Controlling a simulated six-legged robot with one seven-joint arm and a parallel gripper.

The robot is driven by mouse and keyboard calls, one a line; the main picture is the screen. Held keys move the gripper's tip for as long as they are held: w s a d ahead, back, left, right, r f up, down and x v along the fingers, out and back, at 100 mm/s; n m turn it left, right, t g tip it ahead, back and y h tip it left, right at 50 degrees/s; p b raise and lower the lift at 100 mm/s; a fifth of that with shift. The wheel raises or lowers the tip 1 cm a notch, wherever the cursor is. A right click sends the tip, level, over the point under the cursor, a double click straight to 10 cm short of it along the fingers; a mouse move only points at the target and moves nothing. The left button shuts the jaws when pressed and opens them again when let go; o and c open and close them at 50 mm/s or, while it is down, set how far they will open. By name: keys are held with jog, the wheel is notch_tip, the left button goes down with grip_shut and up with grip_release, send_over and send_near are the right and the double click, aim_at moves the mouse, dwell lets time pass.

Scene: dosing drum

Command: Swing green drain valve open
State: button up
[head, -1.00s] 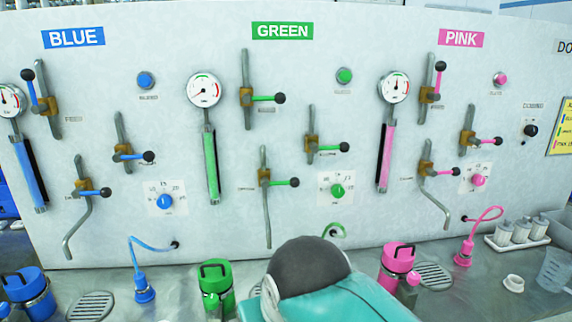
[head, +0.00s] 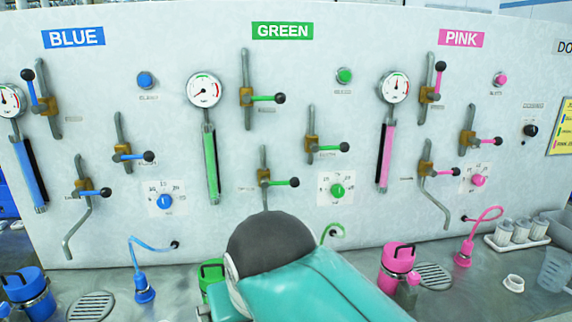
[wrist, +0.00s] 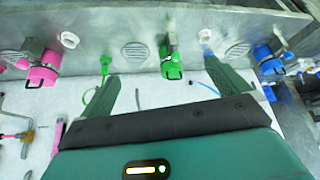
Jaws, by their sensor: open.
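The green drain valve (head: 265,178) is the lowest of the three valves in the green section in the head view. It has a brass body on a grey vertical pipe. Its green lever with a black knob (head: 294,182) points level to the right. My arm hides the lower end of its pipe. My gripper (wrist: 163,90) shows in the wrist view with its two green fingers spread wide and nothing between them. The gripper is hidden behind my arm in the head view. I cannot make out the drain lever in the wrist view.
Two other green valves (head: 247,97) (head: 311,147) and a green dial (head: 337,190) sit close by on the panel. A green container (wrist: 172,65) stands at the panel's foot, with pink (wrist: 42,72) and blue (wrist: 268,65) ones to either side.

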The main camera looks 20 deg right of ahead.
jog(key=a, duration=0.1)
jog(key=w+a, duration=0.1)
jog(key=a, duration=0.1)
jog(key=a+r, duration=0.1)
jog(key=shift+w+a, duration=0.15)
jog(key=shift+a, duration=0.05)
dwell(0.6)
jog(key=shift+a, duration=0.2)
jog(key=shift+w+a+r, duration=0.1)
jog(key=shift+w+a, duration=0.05)
jog(key=shift+a, duration=0.25)
dwell(0.4)
jog(key=shift+w+a+r, duration=0.1)
jog(key=shift+w+a, duration=0.05)
jog(key=shift+a, duration=0.4)
jog(key=shift+a, duration=0.15)
jog(key=shift+w+a+r, duration=0.15)
jog(key=shift+w+a, duration=0.05)
jog(key=shift+a, duration=0.2)
